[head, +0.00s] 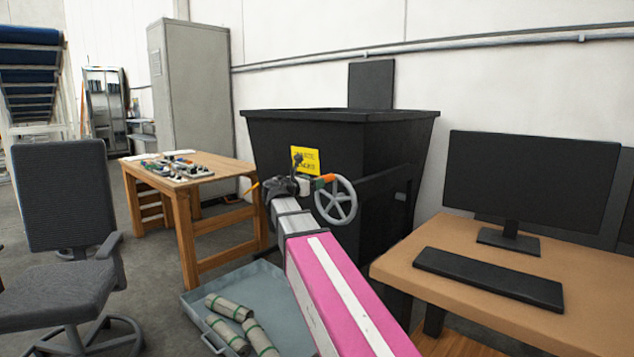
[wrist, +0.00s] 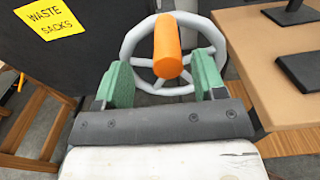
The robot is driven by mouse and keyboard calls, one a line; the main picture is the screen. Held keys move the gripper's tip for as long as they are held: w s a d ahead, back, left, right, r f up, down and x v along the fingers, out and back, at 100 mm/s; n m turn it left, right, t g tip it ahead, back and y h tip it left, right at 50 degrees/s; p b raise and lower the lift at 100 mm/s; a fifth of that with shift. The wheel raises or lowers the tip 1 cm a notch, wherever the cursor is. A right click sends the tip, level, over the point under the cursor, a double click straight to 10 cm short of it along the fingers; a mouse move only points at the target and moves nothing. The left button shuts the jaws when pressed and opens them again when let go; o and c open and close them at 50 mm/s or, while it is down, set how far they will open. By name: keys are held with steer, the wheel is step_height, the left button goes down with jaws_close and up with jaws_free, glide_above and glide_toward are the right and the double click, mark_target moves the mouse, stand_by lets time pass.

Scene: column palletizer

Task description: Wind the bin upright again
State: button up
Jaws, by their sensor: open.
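The black bin (head: 300,150) stands against the back wall with its rim about level, and carries a yellow "waste sacks" label (head: 305,160). A grey handwheel (head: 336,202) with an orange knob (head: 327,180) is on its front. In the wrist view the wheel (wrist: 128,45) is straight ahead, and the orange knob (wrist: 167,45) points toward the camera. My gripper (wrist: 165,80) is open, its green pads on either side of the knob's lower end, with gaps to both. In the head view my arm hides the gripper's fingers in part.
A desk (head: 440,258) with a monitor (head: 530,185) and keyboard stands close on the right. A wooden workbench (head: 215,172) with small parts is at the left, with an office chair (head: 65,200) nearer. A grey tray (head: 255,285) holding rolled bundles lies below my arm.

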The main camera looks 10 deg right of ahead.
steer(key=shift+v, duration=3.6)
steer(key=s+d+f+m+g+y, duration=0.1)
steer(key=s+f+m+g+y, duration=0.15)
steer(key=f, duration=0.65)
steer(key=s+d+f+m+g+y, duration=0.15)
steer(key=f+m, duration=0.25)
steer(key=f, duration=0.4)
steer(key=s+d+f+m+g+y, duration=0.1)
steer(key=s+d+f+m+y, duration=0.2)
steer(key=f, duration=0.6)
steer(key=s+a+f+m+g+y, duration=0.2)
steer(key=s+f+m+y, duration=0.2)
steer(key=s+f+m, duration=0.3)
steer(key=s+a+f+m+g+y, duration=0.3)
steer(key=s+f+m, duration=0.3)
steer(key=f, duration=0.6)
steer(key=shift+s+f+m+y, duration=0.2)
steer(key=shift+s+m+y, duration=0.25)
steer(key=shift+m, duration=0.7)
steer(key=shift+w, duration=0.1)
